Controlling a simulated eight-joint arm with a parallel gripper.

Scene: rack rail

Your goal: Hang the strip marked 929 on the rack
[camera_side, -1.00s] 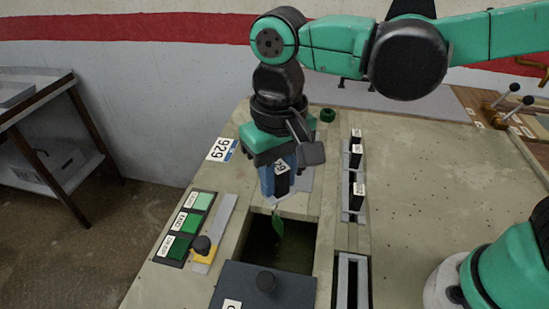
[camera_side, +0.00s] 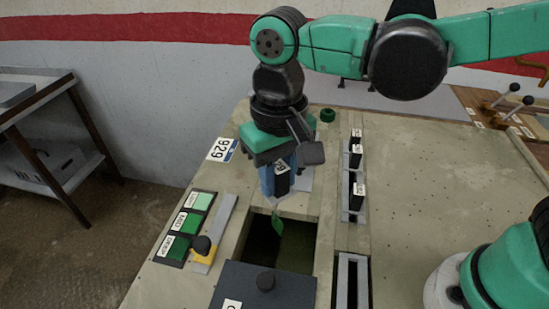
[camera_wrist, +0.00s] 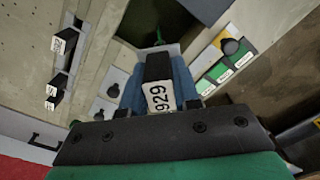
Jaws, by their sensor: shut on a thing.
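My gripper (camera_side: 278,182) is shut on a black clip (camera_wrist: 157,70) between its blue fingers. The clip's white label reads 929 in the wrist view. A thin green strip (camera_side: 278,226) hangs below the clip, over the dark opening of a tank (camera_side: 255,224); a bit of the strip (camera_wrist: 159,36) also shows in the wrist view. Whether its lower tip touches anything in the tank I cannot tell. The rack (camera_side: 345,185) is a grey rail right of the gripper. Several black clips with white labels (camera_side: 357,164) stand on it.
A dark lid with a knob (camera_side: 265,284) covers the near part of the tank. Left are a board of green swatches (camera_side: 187,225) and a yellow-based black knob (camera_side: 203,248). A slotted grey frame (camera_side: 343,285) is nearer than the rack.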

